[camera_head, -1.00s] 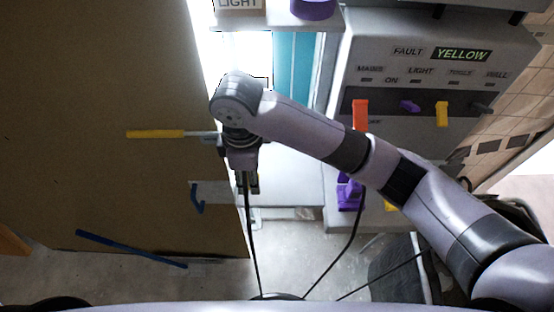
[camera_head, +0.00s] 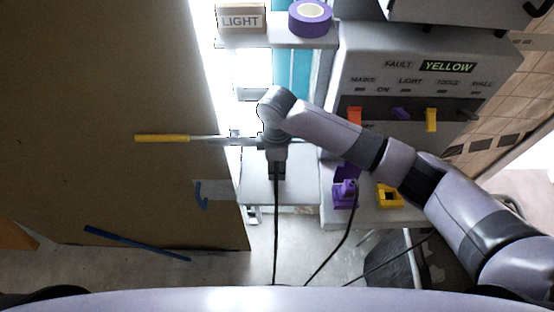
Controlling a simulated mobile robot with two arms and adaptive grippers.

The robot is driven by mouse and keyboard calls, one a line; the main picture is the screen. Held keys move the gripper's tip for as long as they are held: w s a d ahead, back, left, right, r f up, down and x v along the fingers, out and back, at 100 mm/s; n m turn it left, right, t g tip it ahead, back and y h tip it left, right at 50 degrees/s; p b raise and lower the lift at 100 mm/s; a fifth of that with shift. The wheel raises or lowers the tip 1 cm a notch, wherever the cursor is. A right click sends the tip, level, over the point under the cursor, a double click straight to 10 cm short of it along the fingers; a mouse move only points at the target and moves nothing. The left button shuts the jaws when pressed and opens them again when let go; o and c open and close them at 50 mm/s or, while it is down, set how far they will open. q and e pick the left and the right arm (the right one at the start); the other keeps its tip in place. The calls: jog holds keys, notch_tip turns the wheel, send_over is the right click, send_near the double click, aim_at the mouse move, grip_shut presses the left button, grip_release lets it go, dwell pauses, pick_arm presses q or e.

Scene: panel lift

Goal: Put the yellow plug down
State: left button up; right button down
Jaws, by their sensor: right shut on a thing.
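My right gripper (camera_head: 276,178) points down over the pale shelf left of the grey panel box. It is shut on a dark plug end with a black cable hanging straight down. The yellow plug itself is mostly hidden by the fingers. A yellow socket (camera_head: 390,203) with a dark opening sits on the ledge under the panel box, right of my gripper and apart from it. A purple plug (camera_head: 345,190) with its own black cable stands left of that socket. My left gripper is out of view.
The panel box (camera_head: 380,70) reads FAULT YELLOW and has an orange, a purple and a yellow lever (camera_head: 431,119). A shelf above holds a LIGHT box (camera_head: 241,19) and purple tape (camera_head: 310,18). A brown board (camera_head: 110,80) with a yellow-handled bar (camera_head: 162,138) fills the left.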

jog(key=shift+f, duration=0.15)
jog(key=c, duration=1.1)
grip_release()
notch_tip(320, 180, up, 7)
jog(key=shift+w+f+b, duration=0.1)
jog(key=shift+b, duration=0.9)
jog(key=shift+r, duration=0.45)
